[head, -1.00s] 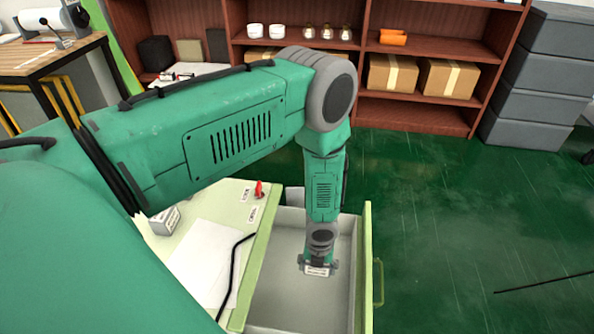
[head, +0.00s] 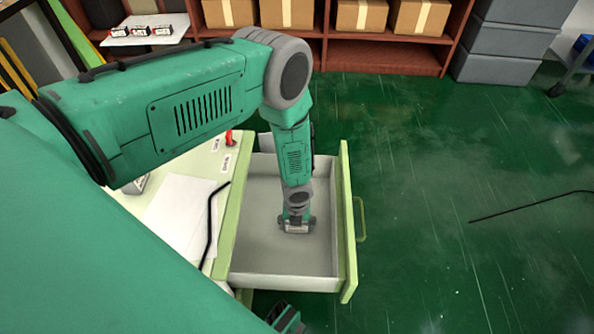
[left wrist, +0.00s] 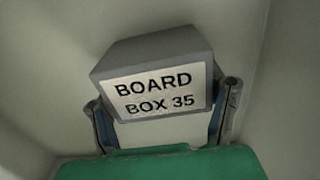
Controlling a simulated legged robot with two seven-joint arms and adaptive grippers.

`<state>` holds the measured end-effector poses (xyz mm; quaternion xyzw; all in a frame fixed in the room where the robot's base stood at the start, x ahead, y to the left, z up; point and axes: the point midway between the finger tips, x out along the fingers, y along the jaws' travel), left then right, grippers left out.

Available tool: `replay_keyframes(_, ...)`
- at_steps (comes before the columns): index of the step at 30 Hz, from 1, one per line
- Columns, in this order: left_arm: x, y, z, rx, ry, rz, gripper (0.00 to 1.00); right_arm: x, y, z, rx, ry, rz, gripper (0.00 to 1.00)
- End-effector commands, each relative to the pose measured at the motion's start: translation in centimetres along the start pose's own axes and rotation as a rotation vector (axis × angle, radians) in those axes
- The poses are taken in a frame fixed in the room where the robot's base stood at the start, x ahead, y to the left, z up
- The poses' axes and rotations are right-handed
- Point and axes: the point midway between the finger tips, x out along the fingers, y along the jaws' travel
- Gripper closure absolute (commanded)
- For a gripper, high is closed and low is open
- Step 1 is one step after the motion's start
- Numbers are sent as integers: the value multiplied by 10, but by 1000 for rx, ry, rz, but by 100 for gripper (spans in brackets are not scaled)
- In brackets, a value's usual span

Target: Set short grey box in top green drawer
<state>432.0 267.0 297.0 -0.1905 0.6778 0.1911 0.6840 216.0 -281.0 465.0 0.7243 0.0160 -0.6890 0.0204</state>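The top green drawer (head: 345,215) is pulled open in the head view, with a pale grey inside. My left gripper (head: 297,224) points down inside it, towards the front panel. The short grey box (left wrist: 152,52), with a white label reading "BOARD BOX 35", sits between its fingers in the left wrist view. The fingers (left wrist: 165,115) lie close along both sides of the box and appear shut on it. The box is low in the drawer; I cannot tell whether it touches the floor. A dark part at the bottom edge may be my right gripper (head: 286,318); its fingers are unclear.
The pale green cabinet top (head: 233,185) left of the drawer holds a white sheet (head: 182,212), a black cable and a small red item (head: 228,137). Brown shelves with cardboard boxes (head: 360,16) and grey bins (head: 508,45) stand behind. Green floor right of the drawer is mostly clear.

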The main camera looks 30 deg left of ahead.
Motion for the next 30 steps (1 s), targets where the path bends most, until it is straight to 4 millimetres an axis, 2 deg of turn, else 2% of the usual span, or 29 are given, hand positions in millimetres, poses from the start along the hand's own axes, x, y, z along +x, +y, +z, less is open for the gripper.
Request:
replay_keyframes(1, 1, 0, 0, 0, 0, 0, 21, 1, 0, 0, 0, 0, 0, 60)
replay_keyframes(2, 1, 0, 0, 0, 1, 0, 12, 0, 0, 0, 0, 0, 0, 60)
replay_keyframes(10, 0, 0, 0, -1, 0, 0, 12, 0, 0, 0, 0, 0, 0, 60)
replay_keyframes(14, -9, 0, 0, 0, 0, -1, 12, -6, 0, 0, 0, 0, 0, 60)
replay_keyframes(24, -81, -1, 1, 0, -2, -1, 12, -34, 0, -2, 0, 0, 0, 60)
replay_keyframes(30, -112, 0, 1, 0, -1, -1, 12, -44, 0, -2, 0, 0, 0, 60)
